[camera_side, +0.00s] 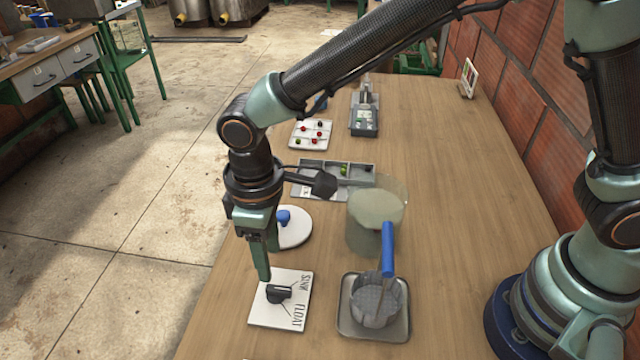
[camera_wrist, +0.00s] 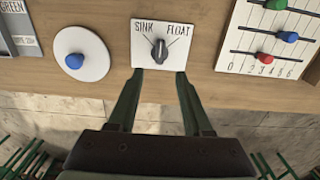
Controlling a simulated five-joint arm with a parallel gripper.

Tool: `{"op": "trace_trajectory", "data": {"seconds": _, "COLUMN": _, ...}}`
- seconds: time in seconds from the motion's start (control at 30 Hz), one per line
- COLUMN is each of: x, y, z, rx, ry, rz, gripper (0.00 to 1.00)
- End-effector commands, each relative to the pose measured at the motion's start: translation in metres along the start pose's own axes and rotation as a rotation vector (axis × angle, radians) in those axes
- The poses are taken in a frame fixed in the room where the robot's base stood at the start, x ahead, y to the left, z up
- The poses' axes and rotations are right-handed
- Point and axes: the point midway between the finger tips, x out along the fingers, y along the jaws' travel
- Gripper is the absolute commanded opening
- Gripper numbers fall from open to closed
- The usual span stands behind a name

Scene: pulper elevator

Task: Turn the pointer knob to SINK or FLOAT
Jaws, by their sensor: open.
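The black pointer knob (camera_side: 279,293) sits on a white square plate (camera_side: 262,314) marked SINK and FLOAT, near the table's left edge in the side view. In the wrist view the knob (camera_wrist: 160,49) appears to point between the two marked lines, SINK at left and FLOAT at right. My gripper (camera_side: 264,276) is beside the knob, on the side away from the lettering, with its fingers pointing down. In the wrist view my gripper (camera_wrist: 159,74) is open and empty, its fingertips at the plate's lower edge, one to each side of the knob. I see no contact with the knob.
A white disc with a blue knob (camera_wrist: 74,61) lies left of the plate in the wrist view; a slider board (camera_wrist: 262,41) stands right. In the side view, a clear jar (camera_side: 374,218) and a tray (camera_side: 402,328) holding a blue-handled basket (camera_side: 376,302) stand right of the plate.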

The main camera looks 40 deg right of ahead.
Motion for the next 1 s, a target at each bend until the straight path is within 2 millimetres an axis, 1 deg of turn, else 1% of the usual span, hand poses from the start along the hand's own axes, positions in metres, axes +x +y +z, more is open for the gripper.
{"op": "trace_trajectory", "data": {"seconds": 0.03, "x": 0.012, "y": 0.000, "z": 0.002, "rx": 0.001, "ry": -0.007, "rz": 0.000, "gripper": 0.50}}
{"op": "trace_trajectory", "data": {"seconds": 0.2, "x": 0.044, "y": 0.000, "z": 0.001, "rx": 0.001, "ry": -0.005, "rz": 0.000, "gripper": 0.50}}
{"op": "trace_trajectory", "data": {"seconds": 0.4, "x": 0.071, "y": 0.000, "z": 0.001, "rx": 0.001, "ry": -0.003, "rz": 0.000, "gripper": 0.50}}
{"op": "trace_trajectory", "data": {"seconds": 0.6, "x": 0.081, "y": 0.000, "z": 0.001, "rx": 0.001, "ry": -0.001, "rz": 0.000, "gripper": 0.50}}
{"op": "trace_trajectory", "data": {"seconds": 0.87, "x": 0.082, "y": 0.000, "z": 0.001, "rx": 0.001, "ry": 0.000, "rz": 0.000, "gripper": 0.50}}
{"op": "trace_trajectory", "data": {"seconds": 0.9, "x": 0.082, "y": 0.000, "z": 0.001, "rx": 0.001, "ry": 0.000, "rz": 0.000, "gripper": 0.35}}
{"op": "trace_trajectory", "data": {"seconds": 1.0, "x": 0.082, "y": 0.000, "z": 0.001, "rx": 0.001, "ry": 0.000, "rz": 0.000, "gripper": 0.00}}
